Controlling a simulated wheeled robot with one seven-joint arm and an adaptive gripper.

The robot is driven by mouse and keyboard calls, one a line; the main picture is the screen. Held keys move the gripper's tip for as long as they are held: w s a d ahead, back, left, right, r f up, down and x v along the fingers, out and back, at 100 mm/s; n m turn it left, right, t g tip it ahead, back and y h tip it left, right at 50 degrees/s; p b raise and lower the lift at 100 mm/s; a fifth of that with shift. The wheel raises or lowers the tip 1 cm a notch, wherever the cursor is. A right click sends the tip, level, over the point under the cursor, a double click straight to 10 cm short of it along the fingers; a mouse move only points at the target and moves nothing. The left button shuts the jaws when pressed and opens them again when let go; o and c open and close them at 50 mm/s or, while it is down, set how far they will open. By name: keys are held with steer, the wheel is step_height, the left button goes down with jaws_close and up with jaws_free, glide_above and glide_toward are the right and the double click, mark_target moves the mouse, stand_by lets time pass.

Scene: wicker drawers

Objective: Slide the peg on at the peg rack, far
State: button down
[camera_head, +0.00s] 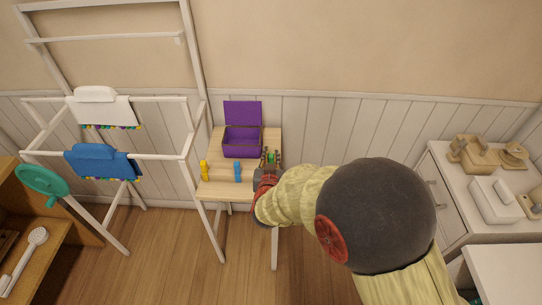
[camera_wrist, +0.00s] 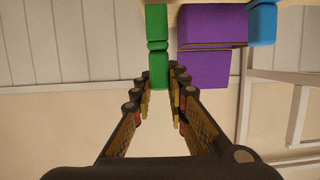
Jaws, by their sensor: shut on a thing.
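A green peg (camera_wrist: 158,45) stands lengthwise between my fingertips in the wrist view, with a narrow groove around its middle. My gripper (camera_wrist: 160,77) is shut on one end of it. In the head view my gripper (camera_head: 270,160) is over the right side of a small wooden table (camera_head: 222,188), and only bits of green show there. A blue peg (camera_head: 237,172) and a yellow peg (camera_head: 204,170) stand upright on the table to the left. The blue peg also shows in the wrist view (camera_wrist: 262,24). I cannot make out a separate peg rack. My arm hides the table's right edge.
An open purple box (camera_head: 242,143) sits at the table's back, close to my gripper. A white drying rack (camera_head: 150,157) with cloths stands left. A white cabinet (camera_head: 443,195) with wooden items on top is at right. The wall is close behind the table.

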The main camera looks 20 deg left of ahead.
steer(key=shift+f+b, duration=1.65)
steer(key=shift+f, duration=0.65)
steer(key=c, duration=1.7)
jaws_free()
steer(key=shift+c, duration=0.2)
steer(key=shift+o, duration=0.4)
steer(key=v, duration=1.2)
